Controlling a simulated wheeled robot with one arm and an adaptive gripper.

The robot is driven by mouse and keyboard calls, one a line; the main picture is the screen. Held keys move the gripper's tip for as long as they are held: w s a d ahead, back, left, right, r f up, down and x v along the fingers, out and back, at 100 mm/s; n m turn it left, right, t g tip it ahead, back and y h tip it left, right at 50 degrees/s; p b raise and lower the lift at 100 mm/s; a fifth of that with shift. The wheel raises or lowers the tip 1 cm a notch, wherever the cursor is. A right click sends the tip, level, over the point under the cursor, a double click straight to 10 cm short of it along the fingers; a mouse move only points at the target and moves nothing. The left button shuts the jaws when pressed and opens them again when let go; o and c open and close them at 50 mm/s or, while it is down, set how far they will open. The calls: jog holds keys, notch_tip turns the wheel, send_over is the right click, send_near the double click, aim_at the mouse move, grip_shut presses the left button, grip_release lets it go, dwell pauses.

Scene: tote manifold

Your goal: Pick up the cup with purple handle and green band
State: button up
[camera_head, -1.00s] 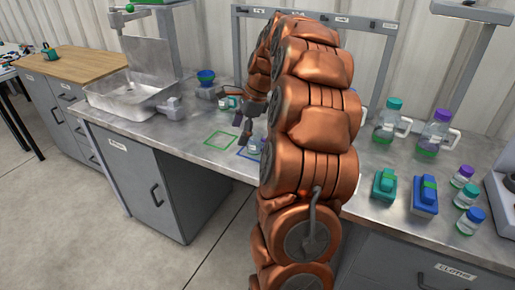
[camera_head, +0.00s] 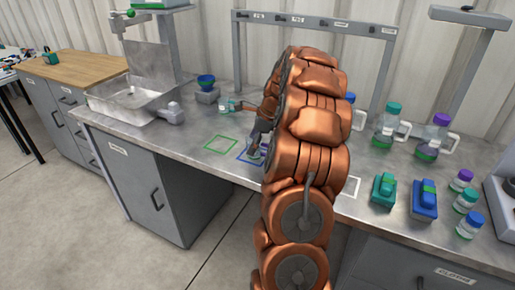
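A small cup (camera_head: 256,154) with some green and purple on it stands in the blue-outlined square on the bench. It is partly covered by my gripper, so its handle is hard to make out. My gripper (camera_head: 254,146) points down at this cup, with its fingers right at or around its top. My arm hides much of the gripper, and I cannot tell whether the fingers touch the cup or how far they are open. Another small cup (camera_head: 227,104) with a green band stands behind, near the back of the bench.
A green-outlined square (camera_head: 221,143) lies empty to the left. A metal sink (camera_head: 128,98) and a blue funnel-like piece (camera_head: 206,81) stand further left. Right of my arm are a purple-capped jug (camera_head: 434,137), a teal-capped jug (camera_head: 388,125), teal and blue boxes, and several small jars.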

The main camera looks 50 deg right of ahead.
jog(key=shift+x, duration=0.95)
jog(key=shift+c, duration=0.5)
jog(key=c, duration=1.1)
